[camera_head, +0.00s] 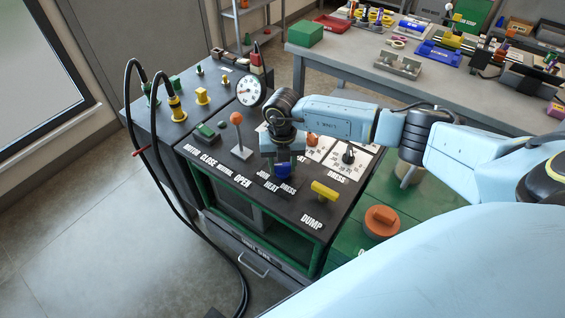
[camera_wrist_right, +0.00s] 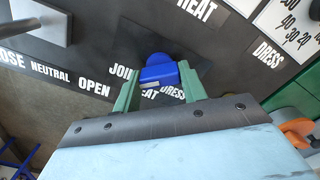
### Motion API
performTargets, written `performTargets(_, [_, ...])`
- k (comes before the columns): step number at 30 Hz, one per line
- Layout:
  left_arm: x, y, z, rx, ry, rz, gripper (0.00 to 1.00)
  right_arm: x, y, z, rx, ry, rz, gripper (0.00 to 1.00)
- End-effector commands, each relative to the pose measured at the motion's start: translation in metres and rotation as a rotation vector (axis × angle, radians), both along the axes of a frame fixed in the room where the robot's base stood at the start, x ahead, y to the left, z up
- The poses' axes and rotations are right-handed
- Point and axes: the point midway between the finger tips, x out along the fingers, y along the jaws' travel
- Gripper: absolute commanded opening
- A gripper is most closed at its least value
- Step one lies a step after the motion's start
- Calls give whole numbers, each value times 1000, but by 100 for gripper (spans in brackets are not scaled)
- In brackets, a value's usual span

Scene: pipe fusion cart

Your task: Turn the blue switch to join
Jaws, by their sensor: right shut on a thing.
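The blue switch (camera_head: 283,171) sits on the sloping dark panel of the cart, between the orange-knobbed lever and the yellow handle. In the right wrist view the blue switch (camera_wrist_right: 158,72) shows between my two green fingers, with the JOIN label on its left and HEAT and DRESS labels just below it. My right gripper (camera_head: 283,160) comes down on it from above and is shut on it; the fingers (camera_wrist_right: 158,88) are on either side of it. Which label the switch points to I cannot tell. My left gripper is not in view.
An orange-knobbed lever (camera_head: 236,130) stands left of my right gripper, and a yellow handle (camera_head: 325,191) lies to its right above DUMP. A gauge (camera_head: 249,92) and black hoses (camera_head: 160,140) are further left. A cluttered grey workbench (camera_head: 340,70) stands behind.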

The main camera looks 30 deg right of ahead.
Motion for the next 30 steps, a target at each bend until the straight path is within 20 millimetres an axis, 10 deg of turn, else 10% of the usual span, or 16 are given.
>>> performTargets(6, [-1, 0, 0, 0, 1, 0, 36, 1, -1, 1, 0, -4, -5, 19])
performTargets(7, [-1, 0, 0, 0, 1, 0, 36, 1, -1, 1, 0, -4, -4, 46])
performTargets(11, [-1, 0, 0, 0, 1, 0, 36, 1, -1, 1, 0, -2, -3, 63])
performTargets(22, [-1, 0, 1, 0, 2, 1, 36, 1, 0, 6, 1, -3, -1, 64])
performTargets(30, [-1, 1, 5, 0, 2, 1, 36, 2, -1, 55, -1, -6, 1, 64])
